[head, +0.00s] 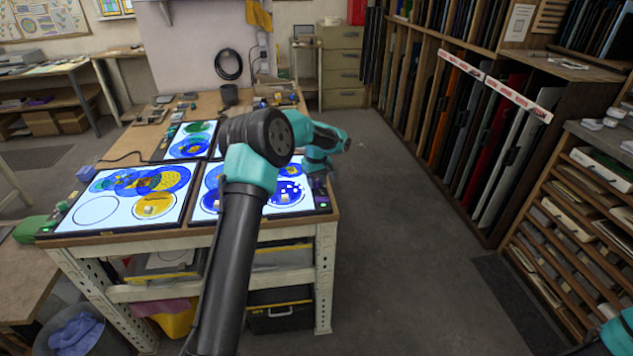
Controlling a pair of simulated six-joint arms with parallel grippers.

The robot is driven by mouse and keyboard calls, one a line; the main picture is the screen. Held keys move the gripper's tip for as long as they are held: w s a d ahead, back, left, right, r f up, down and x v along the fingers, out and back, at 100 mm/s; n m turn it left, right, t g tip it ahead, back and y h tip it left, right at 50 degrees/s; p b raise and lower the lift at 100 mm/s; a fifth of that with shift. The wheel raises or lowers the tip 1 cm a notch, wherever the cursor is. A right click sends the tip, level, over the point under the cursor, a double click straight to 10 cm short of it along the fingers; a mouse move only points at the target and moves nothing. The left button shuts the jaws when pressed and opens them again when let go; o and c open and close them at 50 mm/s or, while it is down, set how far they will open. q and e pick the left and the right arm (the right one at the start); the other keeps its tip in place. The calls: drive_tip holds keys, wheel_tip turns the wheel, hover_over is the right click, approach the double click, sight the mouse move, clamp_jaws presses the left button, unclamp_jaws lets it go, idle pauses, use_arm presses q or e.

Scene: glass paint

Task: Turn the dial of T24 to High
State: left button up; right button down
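Lit light panels with coloured glass lie on the bench: one at front left (95,212), one at front right (300,211), and one behind (165,146). I cannot read any label, so I cannot tell which is T24, and no dial can be made out. My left arm rises across the front right panel and hides part of it. My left gripper (319,182) is small and dark, at the right edge of the front right panel. Whether it touches anything, or is open or shut, cannot be told. My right gripper is out of view; only a teal arm part shows at lower right.
The wooden bench (110,166) holds small jars and tools at the back. A rack of glass sheets (470,140) and a shelf unit (570,220) stand at right. The grey floor (390,250) between bench and rack is clear. A bin (75,335) stands at lower left.

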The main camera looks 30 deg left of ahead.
sight(317, 181)
use_arm(q)
drive_tip(key=o, duration=0.4)
wheel_tip(317, 181, up, 17)
drive_tip(key=shift+r, duration=0.2)
idle(0.5)
idle(0.3)
drive_tip(key=s+d+f+m+t+h, duration=0.15)
drive_tip(key=d+f+m, duration=0.25)
drive_tip(key=d+f, duration=0.7)
drive_tip(key=s+d+f+m+h, duration=0.3)
drive_tip(key=d+f, duration=0.7)
drive_tip(key=f, duration=0.2)
drive_tip(key=s+f+m, duration=0.1)
drive_tip(key=s+f, duration=1.1)
drive_tip(key=s, duration=0.1)
drive_tip(key=shift+m+g+y, duration=0.35)
drive_tip(key=shift+m, duration=0.45)
drive_tip(key=s+f, duration=0.1)
drive_tip(key=s, duration=0.5)
drive_tip(key=s+f, duration=0.2)
drive_tip(key=s, duration=0.4)
drive_tip(key=s+f, duration=0.2)
drive_tip(key=s, duration=0.5)
drive_tip(key=shift+d, duration=0.4)
